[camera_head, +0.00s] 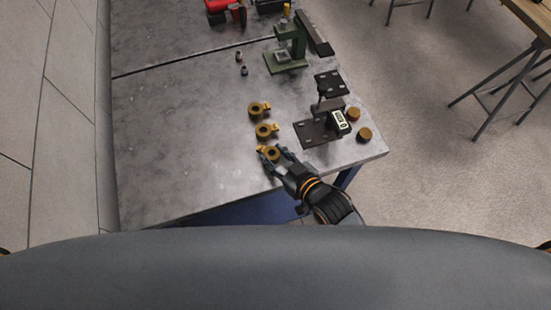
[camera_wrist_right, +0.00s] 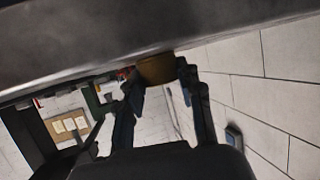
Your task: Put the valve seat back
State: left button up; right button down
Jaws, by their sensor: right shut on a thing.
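Several brass parts stand on the grey bench in the head view. The three ring-shaped ones with side lugs form a row: the far ring (camera_head: 258,108), the middle ring (camera_head: 266,130) and the near ring (camera_head: 271,153). I cannot tell from looks alone which part is the valve seat. My right gripper (camera_head: 270,157) is at the near ring, with its fingers on either side, shut on it. In the right wrist view a brass piece (camera_wrist_right: 157,68) sits between the fingertips, close to the bench surface; whether it touches the bench is unclear. My left gripper is out of view.
Right of the row stand a black fixture with a gauge display (camera_head: 341,122), two brass discs (camera_head: 364,134) and a dark plate (camera_head: 330,83). A green press (camera_head: 285,55) and small grey parts (camera_head: 244,70) stand farther back. The bench's left part (camera_head: 180,150) is clear.

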jog(key=shift+r, duration=0.15)
jog(key=c, duration=0.9)
grip_release()
jog(key=shift+f, duration=0.2)
jog(key=shift+o, duration=0.2)
jog(key=shift+r, duration=0.1)
jog(key=b+v, duration=0.1)
jog(key=v, duration=1.1)
jog(key=shift+r, duration=0.1)
